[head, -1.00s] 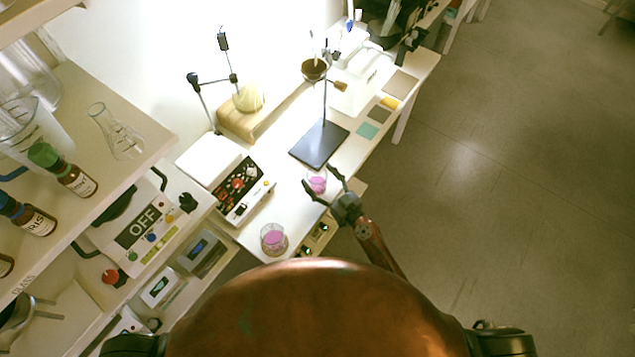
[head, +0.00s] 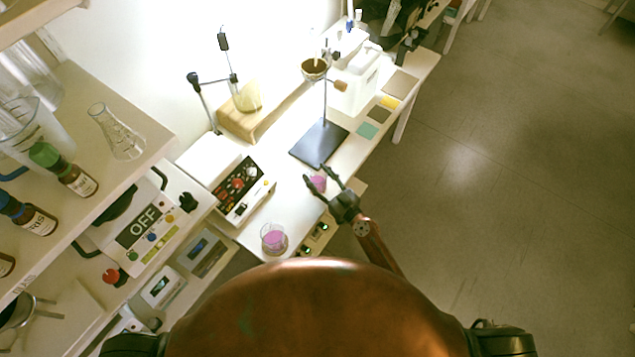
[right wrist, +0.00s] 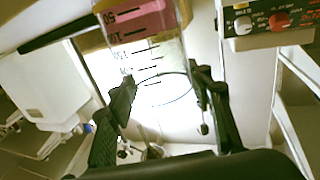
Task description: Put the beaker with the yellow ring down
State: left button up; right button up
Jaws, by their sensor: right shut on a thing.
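My right gripper (head: 321,174) is shut on a clear beaker (head: 318,183) with pink liquid, near the bench's front edge. In the right wrist view the beaker (right wrist: 148,55) shows dark graduation marks and pink liquid, with a gripper finger (right wrist: 163,88) on each side. A second beaker with pink liquid (head: 273,238) stands at the near end of the white bench (head: 258,222). My left gripper is not in view.
Coloured squares (head: 367,130) lie further along the bench. Bare bench shows between the two beakers.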

grip_shut()
jog(key=shift+r, duration=0.1)
